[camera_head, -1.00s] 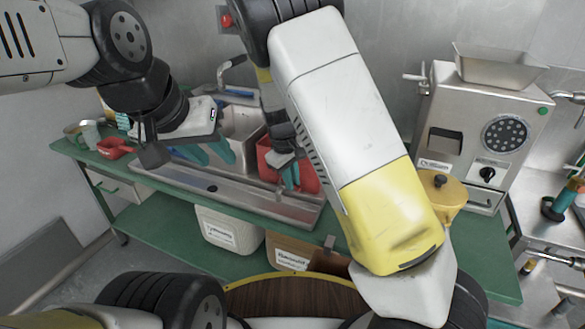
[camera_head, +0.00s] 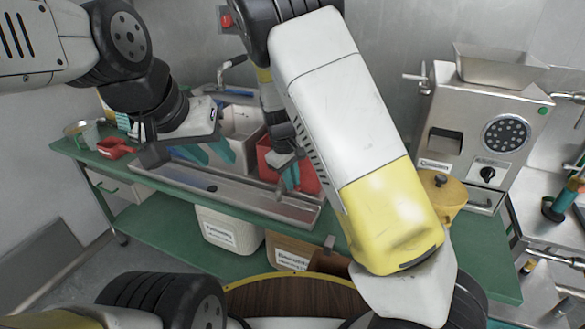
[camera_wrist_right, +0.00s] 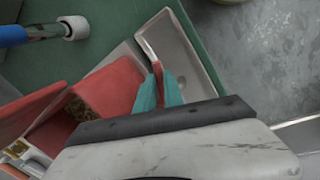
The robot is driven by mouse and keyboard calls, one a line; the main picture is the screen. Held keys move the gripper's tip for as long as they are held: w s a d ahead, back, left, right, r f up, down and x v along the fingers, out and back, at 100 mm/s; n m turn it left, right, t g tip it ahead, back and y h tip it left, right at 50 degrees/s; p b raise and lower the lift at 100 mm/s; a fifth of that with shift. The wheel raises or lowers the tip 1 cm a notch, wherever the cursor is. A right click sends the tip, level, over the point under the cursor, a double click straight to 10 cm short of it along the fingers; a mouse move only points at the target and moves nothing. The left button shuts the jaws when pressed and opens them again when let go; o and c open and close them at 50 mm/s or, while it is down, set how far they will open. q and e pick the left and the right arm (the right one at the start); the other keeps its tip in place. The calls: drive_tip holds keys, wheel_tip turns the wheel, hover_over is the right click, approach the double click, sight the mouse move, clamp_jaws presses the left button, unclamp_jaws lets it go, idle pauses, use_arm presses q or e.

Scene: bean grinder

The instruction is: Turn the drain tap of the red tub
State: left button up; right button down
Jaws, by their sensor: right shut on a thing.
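The red tub (camera_wrist_right: 108,84) stands at the left in the right wrist view, with a small brownish patch inside it. In the head view the red tub (camera_head: 308,177) is partly hidden behind my right arm and gripper. The drain tap (camera_wrist_right: 152,58) shows as a slim red and pale lever at the tub's side. My right gripper (camera_wrist_right: 159,88) is shut on the tap, its teal fingertips close on both sides of it; it also shows in the head view (camera_head: 290,177). My left gripper (camera_head: 208,155) is open and empty above the sink, apart from the tub.
A long metal sink tray (camera_head: 230,192) lies along the green bench (camera_head: 235,262). A red scoop (camera_head: 115,147) lies at the left end. A blue-handled tool (camera_wrist_right: 40,33) lies near the tub.

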drive_tip(key=shift+w+d+n+y, duration=0.15)
drive_tip(key=shift+w+d+n, duration=0.1)
drive_tip(key=shift+n, duration=0.5)
drive_tip(key=shift+w+d+n+y, duration=0.15)
drive_tip(key=shift+w+n, duration=0.15)
drive_tip(key=shift+n, duration=0.5)
drive_tip(key=shift+w+d+n+y, duration=0.1)
drive_tip(key=shift+w+d+n, duration=0.15)
drive_tip(key=shift+n, duration=0.5)
drive_tip(key=c, duration=1.5)
unclamp_jaws()
drive_tip(key=shift+o, duration=0.2)
drive_tip(key=r, duration=0.4)
drive_tip(key=s+r, duration=0.1)
drive_tip(key=r, duration=0.1)
drive_tip(key=shift+s+a+r, duration=0.1)
drive_tip(key=shift+a+r, duration=0.2)
drive_tip(key=shift+r, duration=0.05)
drive_tip(key=shift+s+r, duration=0.1)
drive_tip(key=shift+r, duration=0.4)
